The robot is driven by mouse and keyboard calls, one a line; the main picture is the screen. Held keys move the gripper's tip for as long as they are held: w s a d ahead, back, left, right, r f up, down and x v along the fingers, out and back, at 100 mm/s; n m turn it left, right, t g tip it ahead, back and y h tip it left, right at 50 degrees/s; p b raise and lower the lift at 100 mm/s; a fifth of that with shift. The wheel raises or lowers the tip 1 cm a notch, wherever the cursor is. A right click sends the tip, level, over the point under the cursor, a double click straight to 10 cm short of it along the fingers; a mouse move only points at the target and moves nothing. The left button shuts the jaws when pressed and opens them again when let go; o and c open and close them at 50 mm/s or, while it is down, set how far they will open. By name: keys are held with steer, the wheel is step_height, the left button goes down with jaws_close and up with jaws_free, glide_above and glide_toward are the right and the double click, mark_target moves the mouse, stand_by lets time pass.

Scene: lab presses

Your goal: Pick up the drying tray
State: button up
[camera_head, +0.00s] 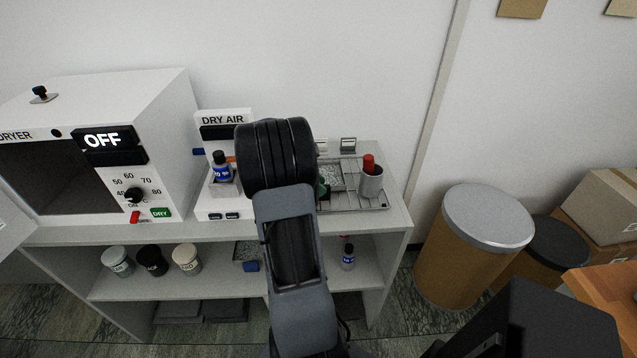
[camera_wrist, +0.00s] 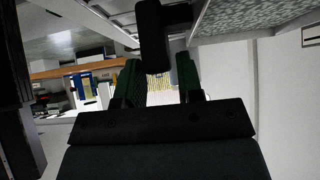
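A shallow tray with a speckled, granular inside (camera_head: 331,177) lies on the right of the bench top, partly hidden behind my arm; I take it for the drying tray. In the wrist view a speckled tray with a pale rim (camera_wrist: 240,16) fills the upper right, and a dark bar like a handle (camera_wrist: 154,38) stands beside it. My gripper (camera_wrist: 157,84) has its two green fingers apart, with the bar's lower end in line with the gap. I cannot tell whether they touch. In the head view my arm hides most of the gripper; a bit of green shows beside the tray.
The dryer (camera_head: 170,130), reading OFF, and a dry-air unit (camera_head: 225,125) with a bottle (camera_head: 222,168) stand left. A blue-handled tray (camera_head: 250,266) and several jars sit below.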

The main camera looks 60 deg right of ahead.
steer(key=shift+s+d+f, duration=0.25)
steer(key=shift+s+f, duration=0.15)
steer(key=shift+f, duration=0.15)
jaws_close()
steer(key=shift+r, duration=0.1)
